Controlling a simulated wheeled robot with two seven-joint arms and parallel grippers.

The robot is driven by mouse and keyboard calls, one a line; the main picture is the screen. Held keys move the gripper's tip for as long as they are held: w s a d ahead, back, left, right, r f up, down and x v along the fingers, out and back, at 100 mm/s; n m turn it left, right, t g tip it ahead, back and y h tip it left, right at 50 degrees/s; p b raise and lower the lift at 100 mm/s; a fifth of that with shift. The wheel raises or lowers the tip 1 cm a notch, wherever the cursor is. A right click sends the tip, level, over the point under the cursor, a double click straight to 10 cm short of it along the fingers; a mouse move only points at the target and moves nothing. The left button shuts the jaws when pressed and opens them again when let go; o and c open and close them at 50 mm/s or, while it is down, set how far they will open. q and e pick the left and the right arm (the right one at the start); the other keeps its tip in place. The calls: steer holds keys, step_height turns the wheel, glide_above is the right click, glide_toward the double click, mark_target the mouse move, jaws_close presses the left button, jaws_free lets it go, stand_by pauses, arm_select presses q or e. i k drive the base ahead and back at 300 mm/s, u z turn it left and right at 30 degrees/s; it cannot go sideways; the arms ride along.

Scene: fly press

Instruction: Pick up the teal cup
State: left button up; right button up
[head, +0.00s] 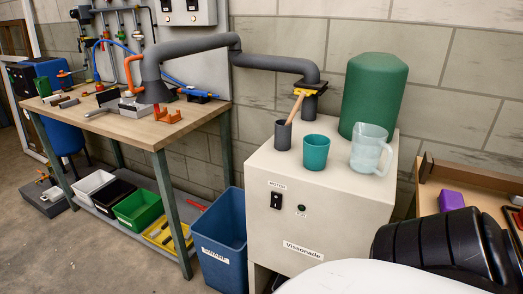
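The teal cup (316,152) stands upright on top of the white cabinet (270,172), near its front edge. Its rim is open and nothing touches it. A dark grey cup (283,136) with a wooden-handled tool in it stands to its left, close by. A clear jug (369,149) stands to its right with a gap between them. Neither of my grippers shows in the head view. A black rounded part (435,248) at the lower right may be part of my arm.
A green tank (374,95) and a grey pipe (275,64) stand behind the cups. A workbench (150,133) with tools is at the left. A blue bin (222,240) stands between bench and cabinet. A purple block (451,200) lies on a wooden surface at right.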

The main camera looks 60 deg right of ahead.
mark_target(315, 155)
steer(key=u, duration=0.05)
steer(key=i, duration=1.25)
steer(key=z, duration=1.65)
